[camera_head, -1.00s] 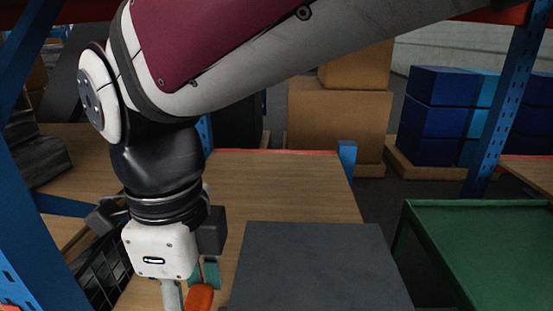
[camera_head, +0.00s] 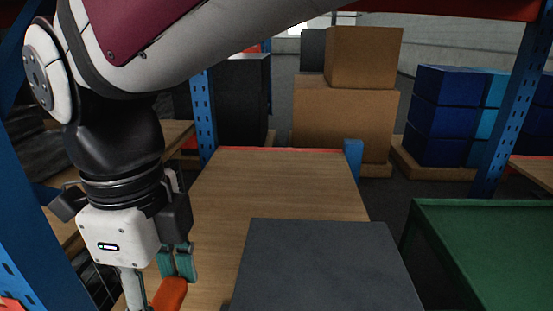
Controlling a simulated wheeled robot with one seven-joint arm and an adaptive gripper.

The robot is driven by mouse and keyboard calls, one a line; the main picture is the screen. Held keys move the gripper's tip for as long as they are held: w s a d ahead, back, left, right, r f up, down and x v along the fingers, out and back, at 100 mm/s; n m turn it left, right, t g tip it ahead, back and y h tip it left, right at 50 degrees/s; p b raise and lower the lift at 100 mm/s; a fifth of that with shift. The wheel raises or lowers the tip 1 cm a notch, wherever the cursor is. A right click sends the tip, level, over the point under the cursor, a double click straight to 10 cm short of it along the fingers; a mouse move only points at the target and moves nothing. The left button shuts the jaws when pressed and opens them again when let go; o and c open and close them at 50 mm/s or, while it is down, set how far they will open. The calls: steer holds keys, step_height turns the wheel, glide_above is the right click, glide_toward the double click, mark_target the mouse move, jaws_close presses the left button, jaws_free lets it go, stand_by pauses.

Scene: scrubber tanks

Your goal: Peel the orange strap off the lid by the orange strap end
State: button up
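My gripper (camera_head: 153,278) points down at the lower left, with a white body, a grey finger part and teal finger parts showing. An orange piece (camera_head: 170,294), which looks like the orange strap end, is right at its fingers. The piece runs out of the bottom of the picture. I cannot tell whether the fingers are closed on it, as their tips are partly hidden and cut off. The lid under the strap cannot be made out.
A dark grey box (camera_head: 320,262) stands right of my gripper, on or before the wooden shelf board (camera_head: 270,185). Blue rack posts stand at the left (camera_head: 25,215) and right (camera_head: 507,110). A green bench (camera_head: 490,240) is at the right. Cardboard boxes (camera_head: 345,118) stand behind.

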steer(key=a, duration=0.5)
steer(key=shift+a+b, duration=0.1)
steer(key=shift+b, duration=0.2)
steer(key=shift+a, duration=0.15)
steer(key=a+p, duration=0.3)
steer(key=a, duration=0.3)
steer(key=shift+a, duration=0.4)
stand_by(0.5)
steer(key=s+a+f+p, duration=0.1)
steer(key=s+a+p, duration=0.2)
steer(key=s+p, duration=0.1)
steer(key=shift+s+a+f+p, duration=0.3)
steer(key=shift+s+a, duration=0.1)
steer(key=shift+s, duration=0.05)
stand_by(0.7)
